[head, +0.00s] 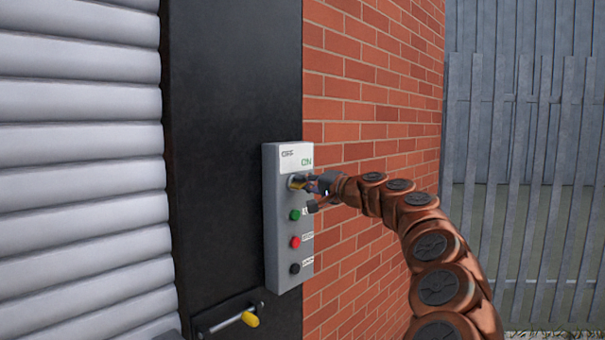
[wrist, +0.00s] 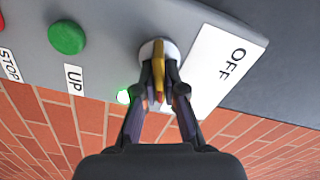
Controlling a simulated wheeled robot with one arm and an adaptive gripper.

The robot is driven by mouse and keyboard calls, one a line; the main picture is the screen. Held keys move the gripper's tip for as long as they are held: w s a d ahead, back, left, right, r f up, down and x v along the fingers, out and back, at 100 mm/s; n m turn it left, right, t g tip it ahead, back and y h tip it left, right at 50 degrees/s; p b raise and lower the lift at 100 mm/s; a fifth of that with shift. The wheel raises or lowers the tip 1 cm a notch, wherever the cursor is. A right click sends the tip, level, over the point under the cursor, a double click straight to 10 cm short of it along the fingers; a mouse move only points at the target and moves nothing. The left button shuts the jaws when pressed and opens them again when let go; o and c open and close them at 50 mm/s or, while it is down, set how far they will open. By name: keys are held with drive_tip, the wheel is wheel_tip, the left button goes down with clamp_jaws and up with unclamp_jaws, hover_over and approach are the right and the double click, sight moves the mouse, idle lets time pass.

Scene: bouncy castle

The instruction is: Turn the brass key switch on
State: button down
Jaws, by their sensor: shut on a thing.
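A grey control box (head: 272,230) hangs on the dark post beside the brick wall. Its top carries an OFF label (wrist: 226,66) and a green ON label (head: 306,162). The brass key (wrist: 158,78) sits in a round pale switch collar (wrist: 147,50) in the upper part of the box. My gripper (wrist: 159,92) is shut on the key, with a dark fingertip on each side of it. In the head view my gripper (head: 311,184) reaches the key from the right and partly hides it. The key's exact turn angle is hard to tell.
Below the key are a green UP button (head: 295,215), a red STOP button (head: 295,242) and a black button (head: 295,269). A yellow-ended handle (head: 250,319) sticks out lower down. A white roller shutter (head: 80,170) is left, a brick wall (head: 375,100) right.

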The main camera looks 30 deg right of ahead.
drive_tip(key=shift+f+m+p, duration=0.15)
drive_tip(key=shift+m+p, duration=1.3)
drive_tip(key=shift+m, duration=0.65)
drive_tip(key=c, duration=1.3)
unclamp_jaws()
drive_tip(key=shift+o, duration=0.2)
drive_tip(key=v, duration=1.2)
drive_tip(key=shift+f, duration=0.1)
